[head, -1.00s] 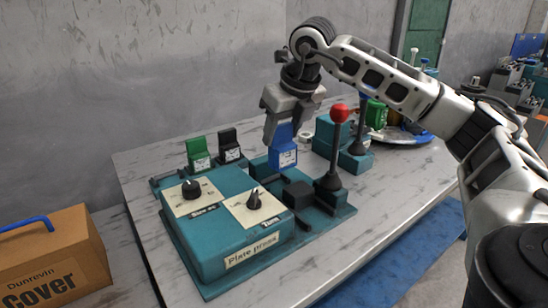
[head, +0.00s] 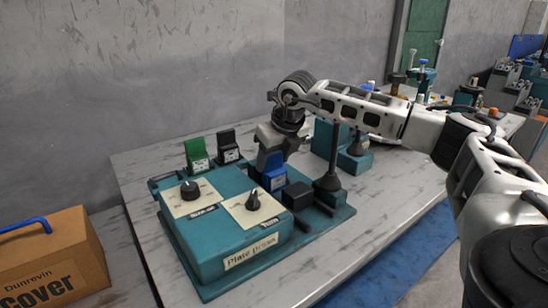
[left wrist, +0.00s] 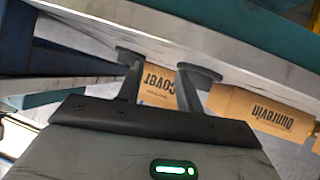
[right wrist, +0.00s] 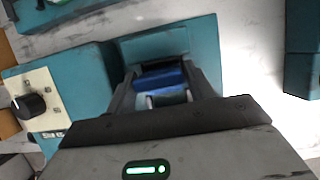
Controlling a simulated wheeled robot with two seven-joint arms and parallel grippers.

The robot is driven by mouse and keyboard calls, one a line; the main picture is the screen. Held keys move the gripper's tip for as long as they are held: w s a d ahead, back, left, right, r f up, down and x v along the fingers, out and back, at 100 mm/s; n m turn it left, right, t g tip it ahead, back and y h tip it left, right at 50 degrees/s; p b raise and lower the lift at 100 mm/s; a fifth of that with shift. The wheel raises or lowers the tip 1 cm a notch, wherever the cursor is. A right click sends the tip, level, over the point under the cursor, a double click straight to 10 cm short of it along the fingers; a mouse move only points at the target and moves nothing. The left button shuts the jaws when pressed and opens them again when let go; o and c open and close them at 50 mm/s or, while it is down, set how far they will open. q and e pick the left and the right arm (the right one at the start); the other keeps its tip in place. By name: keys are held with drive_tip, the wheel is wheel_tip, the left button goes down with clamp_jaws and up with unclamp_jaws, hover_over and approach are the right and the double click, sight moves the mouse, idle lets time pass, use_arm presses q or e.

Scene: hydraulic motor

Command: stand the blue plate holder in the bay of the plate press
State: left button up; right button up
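The blue plate holder (head: 274,179) is upright at the bay of the teal plate press (head: 215,258), behind the black block. My right gripper (head: 270,160) points down over it and is shut on its upper part. In the right wrist view the blue holder (right wrist: 160,76) lies between the two fingers (right wrist: 168,84), above a teal surface. I cannot tell whether its base touches the bay floor. My left gripper (left wrist: 158,75) is outside the head view; in the left wrist view its fingers are apart with nothing between them.
A green holder (head: 197,151) and a black holder (head: 228,148) stand at the press's back left. The black block (head: 297,195) and lever (head: 329,183) are close right of the blue holder; my arm hides the lever's top. A cardboard box (head: 50,262) is at left.

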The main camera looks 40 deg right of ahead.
drive_tip(key=shift+o, duration=1.1)
use_arm(q)
drive_tip(key=shift+s+p, duration=0.1)
drive_tip(key=shift+p, duration=0.35)
use_arm(e)
drive_tip(key=v, duration=1.2)
use_arm(q)
drive_tip(key=shift+r, duration=0.15)
use_arm(e)
drive_tip(key=shift+r, duration=0.1)
